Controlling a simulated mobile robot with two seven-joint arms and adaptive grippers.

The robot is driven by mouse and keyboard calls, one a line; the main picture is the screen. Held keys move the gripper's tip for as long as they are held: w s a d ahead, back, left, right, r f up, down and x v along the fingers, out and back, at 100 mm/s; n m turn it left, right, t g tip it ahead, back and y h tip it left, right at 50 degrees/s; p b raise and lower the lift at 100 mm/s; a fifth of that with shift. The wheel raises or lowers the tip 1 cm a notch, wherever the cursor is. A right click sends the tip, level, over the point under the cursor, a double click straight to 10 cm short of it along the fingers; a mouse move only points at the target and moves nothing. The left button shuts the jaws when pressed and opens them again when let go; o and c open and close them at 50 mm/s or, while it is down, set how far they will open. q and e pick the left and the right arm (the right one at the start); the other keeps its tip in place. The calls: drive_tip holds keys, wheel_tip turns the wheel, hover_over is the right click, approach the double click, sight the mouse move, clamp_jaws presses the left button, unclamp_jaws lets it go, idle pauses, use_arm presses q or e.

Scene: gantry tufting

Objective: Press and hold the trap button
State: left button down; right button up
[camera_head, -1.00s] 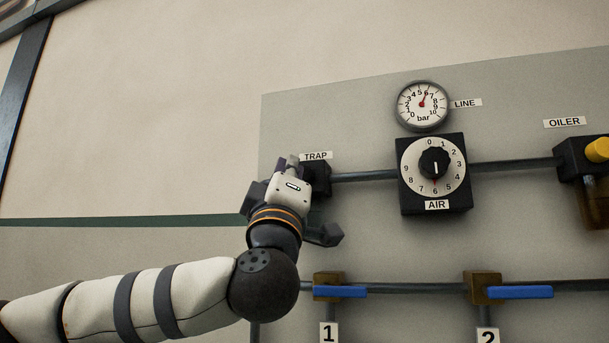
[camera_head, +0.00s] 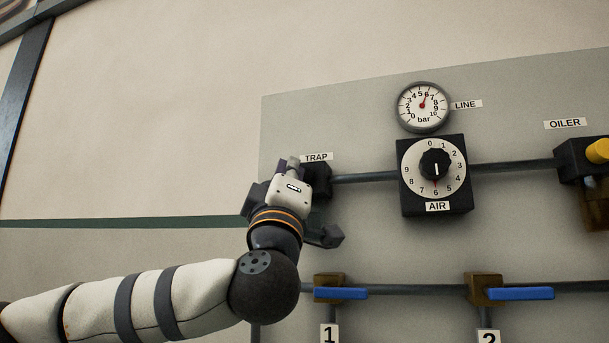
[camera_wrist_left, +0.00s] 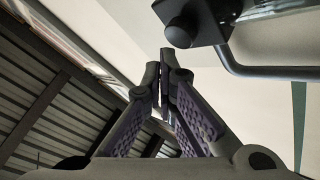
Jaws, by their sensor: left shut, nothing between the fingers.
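The trap block (camera_head: 321,181) is a dark box on the grey panel, under the label TRAP (camera_head: 316,156). My left gripper (camera_head: 292,164) is in front of its left side and hides the button in the head view. In the left wrist view the dark block (camera_wrist_left: 216,14) is at the top, with a rounded dark button (camera_wrist_left: 181,33) on its lower left. My left gripper's fingertips (camera_wrist_left: 165,62) are closed together with nothing between them, just below and left of the button. I cannot tell whether they touch it. My right gripper is not in view.
A pipe (camera_head: 365,177) runs from the trap block to the AIR dial (camera_head: 435,173), with the bar gauge (camera_head: 423,106) above it. The oiler (camera_head: 577,160) is at the right. Blue-handled valves (camera_head: 340,293) (camera_head: 519,293) sit below.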

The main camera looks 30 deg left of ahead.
use_arm(q)
drive_tip(key=shift+w, duration=0.1)
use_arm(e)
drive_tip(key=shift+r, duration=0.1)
use_arm(q)
drive_tip(key=shift+w+a, duration=0.1)
drive_tip(key=shift+w, duration=0.2)
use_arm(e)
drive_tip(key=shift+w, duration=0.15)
use_arm(q)
drive_tip(key=shift+w+a, duration=0.15)
drive_tip(key=shift+w, duration=0.4)
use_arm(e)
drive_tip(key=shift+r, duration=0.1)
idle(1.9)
use_arm(q)
drive_tip(key=shift+s, duration=0.1)
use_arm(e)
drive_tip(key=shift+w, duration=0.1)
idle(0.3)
use_arm(q)
drive_tip(key=shift+s+d+p, duration=0.2)
drive_tip(key=shift+s+p, duration=0.45)
drive_tip(key=shift+s, duration=0.2)
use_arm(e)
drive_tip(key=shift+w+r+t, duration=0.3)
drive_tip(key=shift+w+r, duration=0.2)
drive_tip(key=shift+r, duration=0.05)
